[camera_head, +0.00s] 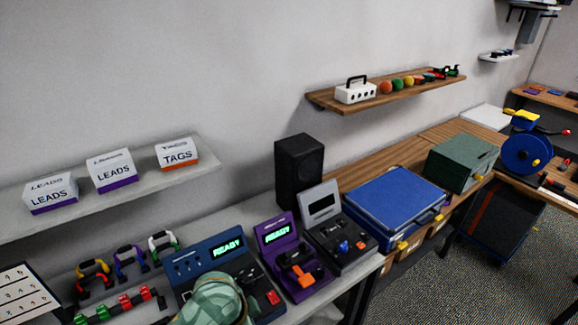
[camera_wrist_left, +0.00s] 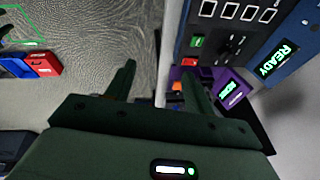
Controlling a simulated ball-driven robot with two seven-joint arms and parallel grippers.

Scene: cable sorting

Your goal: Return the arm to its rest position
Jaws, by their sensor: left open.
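My left gripper (camera_wrist_left: 158,82) shows in the left wrist view with its two dark green fingers spread apart and nothing between them. Beyond the fingers are the grey floor and the bench edge. The right finger overlaps part of the purple tester (camera_wrist_left: 222,88). In the head view a pale green rounded part of my own arm is at the bottom edge, in front of the blue tester (camera_head: 207,262); the gripper's fingers do not show there. The blue tester also shows in the wrist view (camera_wrist_left: 222,36). My right gripper is in neither view.
The purple tester (camera_head: 277,234) and a black tester (camera_head: 330,236) stand right of the blue one. A shelf (camera_head: 212,163) with boxes hangs above. A speaker (camera_head: 299,172), blue case (camera_head: 395,205) and green box (camera_head: 462,163) stand farther right.

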